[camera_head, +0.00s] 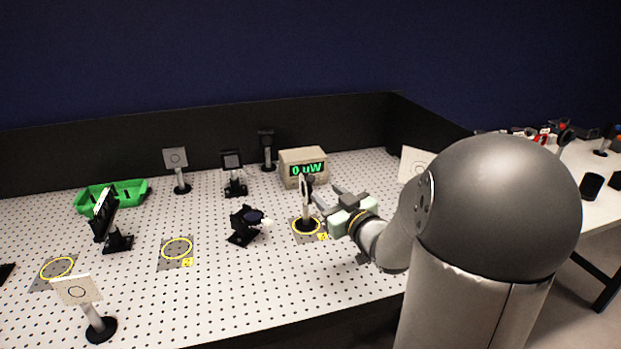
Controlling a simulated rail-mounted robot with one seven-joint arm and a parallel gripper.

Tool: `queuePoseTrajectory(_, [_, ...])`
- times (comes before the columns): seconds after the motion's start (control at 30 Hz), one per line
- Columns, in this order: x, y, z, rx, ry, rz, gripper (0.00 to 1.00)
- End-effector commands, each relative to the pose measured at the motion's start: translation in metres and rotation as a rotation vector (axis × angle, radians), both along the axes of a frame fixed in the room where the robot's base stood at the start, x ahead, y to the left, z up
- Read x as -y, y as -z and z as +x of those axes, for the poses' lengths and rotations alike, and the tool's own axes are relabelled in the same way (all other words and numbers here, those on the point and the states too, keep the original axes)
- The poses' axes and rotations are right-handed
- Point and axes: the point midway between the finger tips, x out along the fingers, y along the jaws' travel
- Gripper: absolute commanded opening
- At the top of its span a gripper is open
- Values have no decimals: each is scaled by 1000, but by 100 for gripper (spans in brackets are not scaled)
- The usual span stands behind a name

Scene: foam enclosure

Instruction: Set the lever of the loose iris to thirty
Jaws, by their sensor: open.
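My gripper (333,203) is open, with its fingers pointing left at a thin post-mounted part (304,190). That part stands upright on a round black base within a yellow ring mark (294,228). It is seen nearly edge-on, so I cannot tell for certain that it is the loose iris. Its lever and any scale numbers are too small to read. The fingertips look just right of it; I cannot tell whether they touch it. A meter (301,165) behind it reads "0 uW" in green.
White square plates with circles stand at front left (76,289) and back left (175,158). A tilted black mount (245,224) stands left of the gripper. A green tray (112,194) lies far left. Two empty yellow rings (177,248) (57,268) mark the board. Black walls enclose the back.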

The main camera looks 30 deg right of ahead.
Motion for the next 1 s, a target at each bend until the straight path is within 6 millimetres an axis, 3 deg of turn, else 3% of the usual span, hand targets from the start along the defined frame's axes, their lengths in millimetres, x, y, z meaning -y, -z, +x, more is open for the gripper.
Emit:
queuePoseTrajectory(0.2, [-4,-1,48,0,-3,2,42])
queuePoseTrajectory(0.4, [-5,-1,78,0,-1,2,42])
queuePoseTrajectory(0.6, [-6,0,90,0,0,0,42])
queuePoseTrajectory(0.87, [-6,0,90,-1,1,0,42])
queuePoseTrajectory(1.0, [-6,0,90,-1,1,0,3])
